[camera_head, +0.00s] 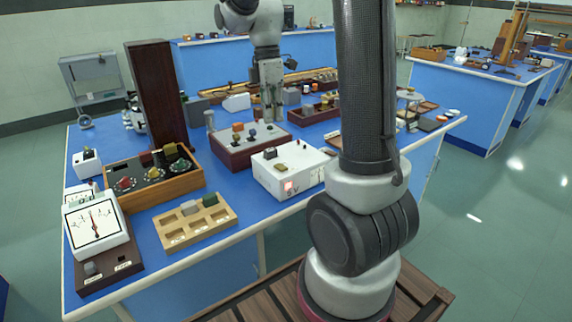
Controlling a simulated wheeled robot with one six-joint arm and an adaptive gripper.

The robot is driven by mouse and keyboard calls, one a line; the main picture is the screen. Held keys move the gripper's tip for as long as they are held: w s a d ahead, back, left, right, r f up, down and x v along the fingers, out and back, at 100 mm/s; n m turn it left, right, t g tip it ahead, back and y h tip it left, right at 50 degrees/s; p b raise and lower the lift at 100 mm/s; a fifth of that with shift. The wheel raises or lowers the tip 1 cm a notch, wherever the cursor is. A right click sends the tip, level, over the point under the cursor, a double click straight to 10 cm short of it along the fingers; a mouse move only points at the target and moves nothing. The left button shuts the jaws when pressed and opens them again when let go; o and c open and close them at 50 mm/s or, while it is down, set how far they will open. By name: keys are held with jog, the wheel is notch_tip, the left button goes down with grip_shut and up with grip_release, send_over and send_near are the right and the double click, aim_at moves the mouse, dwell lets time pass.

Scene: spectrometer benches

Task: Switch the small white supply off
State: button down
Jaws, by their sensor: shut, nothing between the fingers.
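The small white supply (308,168) stands on the blue bench (229,186), left of my arm. Its front has a red glowing patch with a "6V"-like marking beside or below it. My gripper (272,115) points down behind the supply, above the far part of the bench. It is shut and empty, apart from the supply in the picture. Its fingertips are small and partly lost against the things behind.
A dark red box with knobs (237,152) stands left of the supply. A wooden box with dials (180,182), a tan tray (222,219), a meter (95,224) and a tall dark block (157,95) stand further left. My arm hides the bench's right-middle part.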

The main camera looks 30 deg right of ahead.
aim_at(279, 169)
jog(key=n, duration=0.3)
jog(key=shift+s+r, duration=0.15)
jog(key=f, duration=0.4)
jog(key=s+f, duration=0.1)
jog(key=f, duration=0.4)
jog(key=s+f, duration=0.1)
jog(key=f, duration=0.3)
jog(key=shift+f, duration=0.45)
jog(key=shift+s+f, duration=0.15)
jog(key=shift+f, duration=0.15)
